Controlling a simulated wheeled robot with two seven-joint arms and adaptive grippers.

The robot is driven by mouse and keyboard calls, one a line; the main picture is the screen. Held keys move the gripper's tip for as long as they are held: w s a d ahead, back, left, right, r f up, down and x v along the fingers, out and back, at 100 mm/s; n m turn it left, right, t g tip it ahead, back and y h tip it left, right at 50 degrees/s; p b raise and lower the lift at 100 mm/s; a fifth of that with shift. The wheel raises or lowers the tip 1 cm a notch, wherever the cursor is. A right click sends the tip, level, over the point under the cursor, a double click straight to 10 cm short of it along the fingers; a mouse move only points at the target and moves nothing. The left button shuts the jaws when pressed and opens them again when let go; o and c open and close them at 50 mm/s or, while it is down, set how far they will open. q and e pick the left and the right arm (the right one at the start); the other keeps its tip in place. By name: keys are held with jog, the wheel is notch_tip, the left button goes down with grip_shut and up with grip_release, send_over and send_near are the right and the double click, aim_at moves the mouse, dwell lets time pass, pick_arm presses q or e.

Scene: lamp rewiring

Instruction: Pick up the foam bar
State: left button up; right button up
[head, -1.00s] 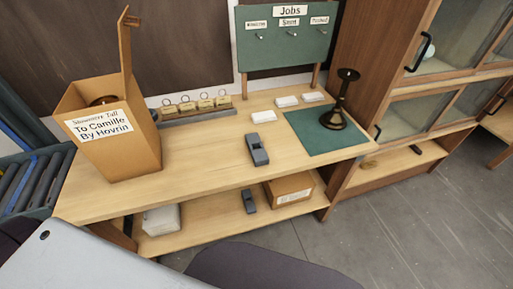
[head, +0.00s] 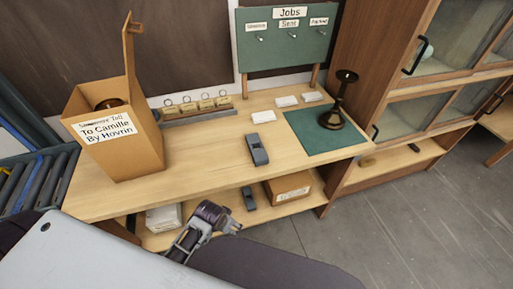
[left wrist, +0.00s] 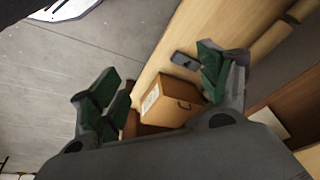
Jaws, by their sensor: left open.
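I cannot tell for sure which thing is the foam bar. A pale block (head: 163,218) sits at the left of the lower shelf, partly hidden by my arm. Small white blocks (head: 264,116) lie on the bench top. My left gripper (head: 234,228) is in front of the lower shelf's edge. In the left wrist view this gripper (left wrist: 160,82) is open and empty, its green-padded fingers apart. Beyond them are a cardboard box (left wrist: 168,101) and a dark grey tool (left wrist: 186,62). My right gripper is not in view.
The bench top (head: 200,155) carries a tall carton (head: 120,145), another grey tool (head: 258,150), a green mat (head: 309,143) and a dark lamp base (head: 332,118). The lower shelf's box (head: 288,188) stands right of its grey tool (head: 249,200). A cabinet (head: 350,60) stands right.

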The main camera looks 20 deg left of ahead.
pick_arm(q)
notch_tip(320, 180, up, 11)
jog(key=w+m+p, duration=0.1)
jog(key=w+m, duration=0.1)
jog(key=m, duration=0.1)
jog(key=m+t+y, duration=0.7)
jog(key=m, duration=1.6)
send_near(261, 156)
jog(key=shift+w+a+r+m+p, duration=0.2)
jog(key=shift+w+r+m+p, duration=0.1)
jog(key=shift+r+m, duration=0.3)
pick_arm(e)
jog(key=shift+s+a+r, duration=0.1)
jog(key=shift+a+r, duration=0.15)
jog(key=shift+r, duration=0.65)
pick_arm(q)
jog(key=shift+w, duration=0.1)
jog(key=shift+x, duration=4.25)
jog(key=shift+r, duration=0.1)
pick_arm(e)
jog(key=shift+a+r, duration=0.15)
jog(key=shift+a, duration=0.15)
pick_arm(q)
jog(key=shift+a, duration=0.1)
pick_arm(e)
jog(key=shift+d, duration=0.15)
